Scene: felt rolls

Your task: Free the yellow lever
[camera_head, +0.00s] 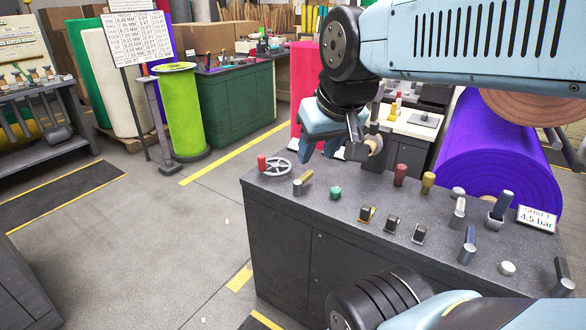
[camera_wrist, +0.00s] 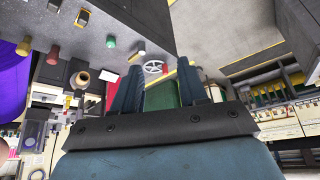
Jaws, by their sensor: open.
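A short lever with a yellow handle (camera_head: 306,177) lies low on the grey console top (camera_head: 335,215), beside a grey cylindrical base; it also shows in the wrist view (camera_wrist: 137,57). Whether anything holds the lever is too small to tell. A taller yellow knob (camera_head: 428,182) stands upright farther right. My gripper (camera_head: 315,152) is above the console's back left edge, apart from the controls.
A grey handwheel (camera_head: 277,167) with a red knob is left of the lever.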

